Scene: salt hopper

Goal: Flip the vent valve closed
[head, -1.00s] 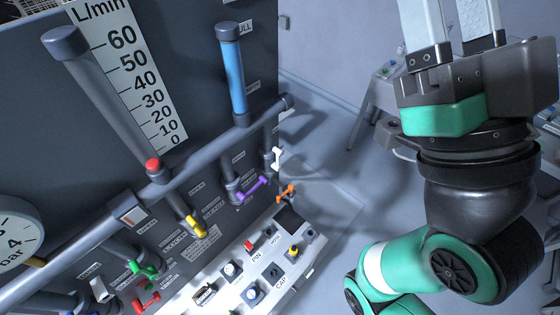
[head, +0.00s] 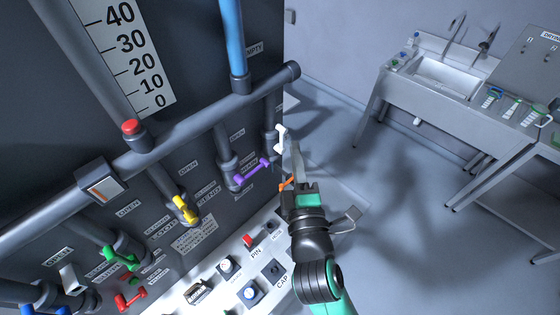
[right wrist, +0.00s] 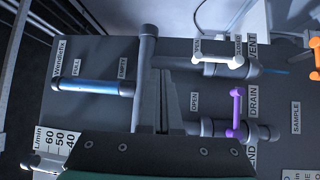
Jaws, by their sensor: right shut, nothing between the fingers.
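The vent valve has a white handle (head: 280,138) on a short grey pipe stub near the panel's right edge. In the right wrist view the white handle (right wrist: 220,60) lies roughly along its pipe, beside the VENT label (right wrist: 252,45). My right gripper (head: 295,148) is shut and empty, just right of the white handle in the head view. In the right wrist view its fingers (right wrist: 168,78) are together, left of the handle. I cannot tell whether they touch it. My left gripper is not in view.
The purple drain handle (head: 250,171) sits below left of the white one. An orange handle (head: 287,184) is partly hidden by my right gripper. A blue tube (head: 231,40) stands above. Open floor lies right, with a sink bench (head: 450,80) beyond.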

